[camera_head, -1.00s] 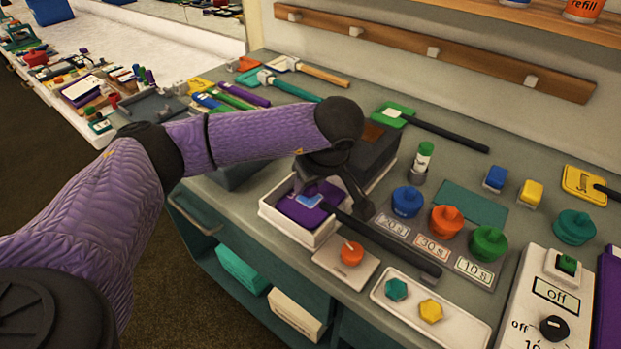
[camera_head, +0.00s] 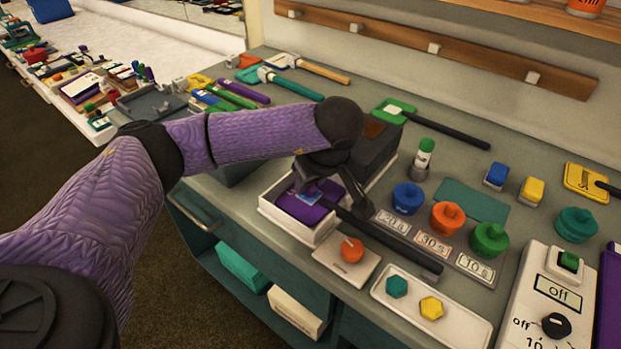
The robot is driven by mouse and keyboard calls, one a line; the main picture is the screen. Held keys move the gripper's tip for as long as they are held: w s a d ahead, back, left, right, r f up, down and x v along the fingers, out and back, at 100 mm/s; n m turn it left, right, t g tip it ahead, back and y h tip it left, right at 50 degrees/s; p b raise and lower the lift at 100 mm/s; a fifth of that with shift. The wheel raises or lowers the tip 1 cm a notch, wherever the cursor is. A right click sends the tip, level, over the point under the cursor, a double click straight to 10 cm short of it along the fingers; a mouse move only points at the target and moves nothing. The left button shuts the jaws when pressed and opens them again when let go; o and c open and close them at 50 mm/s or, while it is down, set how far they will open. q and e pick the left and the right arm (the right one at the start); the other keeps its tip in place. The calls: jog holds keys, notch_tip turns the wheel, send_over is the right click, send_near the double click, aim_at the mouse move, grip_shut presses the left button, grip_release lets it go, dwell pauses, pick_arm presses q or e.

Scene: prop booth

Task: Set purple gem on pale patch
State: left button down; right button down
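A purple flat piece (camera_head: 305,212) with a black handle lies in a white open box (camera_head: 268,212). A small blue and pale marking (camera_head: 312,197) shows on it, partly covered by my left gripper. My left gripper (camera_head: 330,193) is low over the box, with one dark finger near the marking and another dark part beside the handle. A bit of purple shows at its tip, but I cannot tell whether it is a gem. Teal (camera_head: 396,286) and yellow (camera_head: 431,307) gem-like pieces lie in a white tray (camera_head: 455,329). My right gripper is not in view.
A dark block (camera_head: 378,150) stands behind the white box. An orange knob (camera_head: 352,249) on a pale plate is in front. A control box (camera_head: 545,310) stands at lower right.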

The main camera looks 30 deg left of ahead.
pick_arm(q)
jog(key=shift+f, duration=0.4)
dwell(0.7)
jog(key=shift+c, duration=0.5)
grip_release()
jog(key=shift+o, duration=0.2)
